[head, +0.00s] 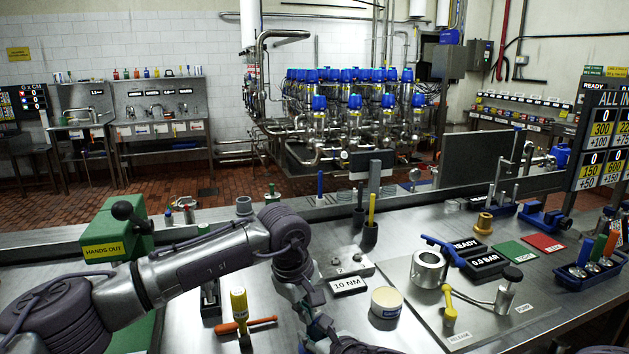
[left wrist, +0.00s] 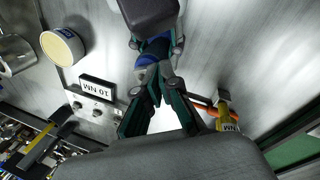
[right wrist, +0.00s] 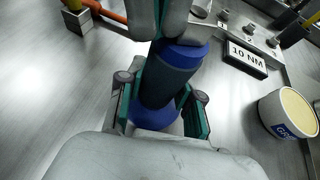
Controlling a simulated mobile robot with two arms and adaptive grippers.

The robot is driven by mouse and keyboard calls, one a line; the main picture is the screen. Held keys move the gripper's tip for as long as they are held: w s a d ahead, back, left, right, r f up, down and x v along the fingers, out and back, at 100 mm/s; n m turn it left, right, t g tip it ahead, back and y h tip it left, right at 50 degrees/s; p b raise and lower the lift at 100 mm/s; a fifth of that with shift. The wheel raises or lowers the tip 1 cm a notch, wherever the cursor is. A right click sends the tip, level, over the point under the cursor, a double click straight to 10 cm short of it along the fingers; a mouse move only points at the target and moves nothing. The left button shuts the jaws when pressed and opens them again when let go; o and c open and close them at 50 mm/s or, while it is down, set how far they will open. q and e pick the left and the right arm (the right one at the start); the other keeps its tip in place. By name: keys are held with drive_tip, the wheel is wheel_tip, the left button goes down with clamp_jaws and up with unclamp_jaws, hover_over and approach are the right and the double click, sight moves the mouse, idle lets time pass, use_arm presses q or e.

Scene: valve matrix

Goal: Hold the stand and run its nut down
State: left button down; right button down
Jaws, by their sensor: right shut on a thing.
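A dark blue cylinder with brighter blue ends (right wrist: 170,78) is between the fingers of my right gripper (right wrist: 163,92), which is shut on it. The blue part also shows in the left wrist view (left wrist: 155,52), beside the right gripper's dark body at the top. My left gripper (left wrist: 157,80) has its teal fingers converging right at the lower end of this blue part; whether they close on anything is hidden. In the head view my left arm reaches over the bench and covers most of this spot. I cannot make out a separate stand or nut.
A plate with numbered studs (head: 346,263) and a 10 NM label (head: 349,285) lies close by. A cream tub (head: 386,302) stands to the right. A yellow-handled tool (head: 240,303) and an orange tool (head: 262,322) are on the left. Beyond the tub is a plate with a steel cylinder (head: 429,268).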

use_arm(q)
drive_tip(key=shift+w+a+r, duration=0.15)
drive_tip(key=shift+w+a, duration=0.05)
drive_tip(key=shift+w, duration=0.25)
drive_tip(key=shift+a, duration=0.1)
drive_tip(key=v, duration=0.6)
drive_tip(key=shift+w+d, duration=0.1)
drive_tip(key=shift+d, duration=0.2)
idle(0.3)
wheel_tip(320, 180, down, 6)
drive_tip(key=s+d, duration=0.1)
drive_tip(key=shift+s+d, duration=0.2)
drive_tip(key=shift+s, duration=0.1)
idle(0.5)
drive_tip(key=shift+w+d, duration=0.1)
drive_tip(key=shift+w, duration=0.6)
idle(1.0)
